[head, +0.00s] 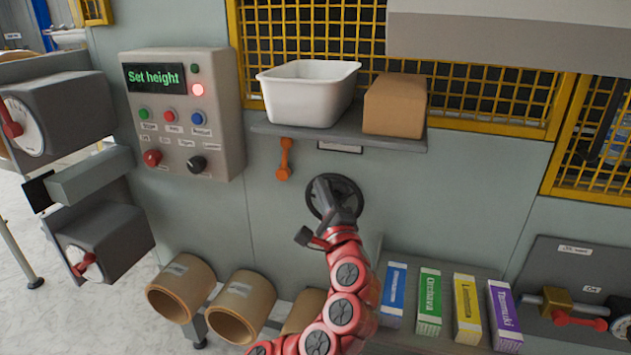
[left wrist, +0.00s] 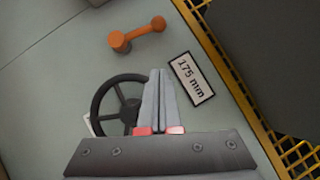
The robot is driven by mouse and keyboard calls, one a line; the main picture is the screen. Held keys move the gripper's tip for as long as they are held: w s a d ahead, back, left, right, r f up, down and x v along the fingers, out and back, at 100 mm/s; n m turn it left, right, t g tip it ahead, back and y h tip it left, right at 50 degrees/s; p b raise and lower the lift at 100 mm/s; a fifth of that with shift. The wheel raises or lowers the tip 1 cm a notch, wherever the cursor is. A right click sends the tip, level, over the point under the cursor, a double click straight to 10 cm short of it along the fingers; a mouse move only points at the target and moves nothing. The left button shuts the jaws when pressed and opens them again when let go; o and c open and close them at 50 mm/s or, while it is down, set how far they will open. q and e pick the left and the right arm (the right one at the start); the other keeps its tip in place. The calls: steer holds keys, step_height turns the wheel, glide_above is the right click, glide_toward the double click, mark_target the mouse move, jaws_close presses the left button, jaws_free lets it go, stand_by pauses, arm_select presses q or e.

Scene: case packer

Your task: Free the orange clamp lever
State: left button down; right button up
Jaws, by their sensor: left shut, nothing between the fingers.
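The orange clamp lever (head: 285,158) is on the grey machine panel under the shelf, standing roughly upright, apart from my gripper. In the left wrist view the lever (left wrist: 137,35) shows a thick round end and a thinner knobbed end. My left gripper (head: 328,190) is in front of the black handwheel (head: 352,186), to the lower right of the lever, and covers part of the wheel. In the left wrist view its fingers (left wrist: 160,73) are together and empty, overlapping the right edge of the spoked handwheel (left wrist: 112,92). I cannot tell whether they touch it. My right gripper is not in view.
A shelf (head: 262,126) above the lever holds a white bin (head: 305,98) and a brown box (head: 395,105). A "175 mm" label (left wrist: 191,79) is beside the lever. A control box (head: 218,110) reading "Set height" is at left. Tubes and coloured cartons lie below.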

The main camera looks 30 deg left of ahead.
mark_target(285, 157)
arm_select(q)
steer(key=w+a+r, duration=0.1)
steer(key=a, duration=0.2)
steer(key=w+a+r+p, duration=0.1)
steer(key=w+a, duration=0.1)
steer(key=a, duration=0.1)
steer(key=w+a+r+p, duration=0.1)
steer(key=w+a, duration=0.1)
steer(key=a, duration=0.1)
steer(key=shift+r, duration=0.4)
steer(key=shift+r, duration=0.1)
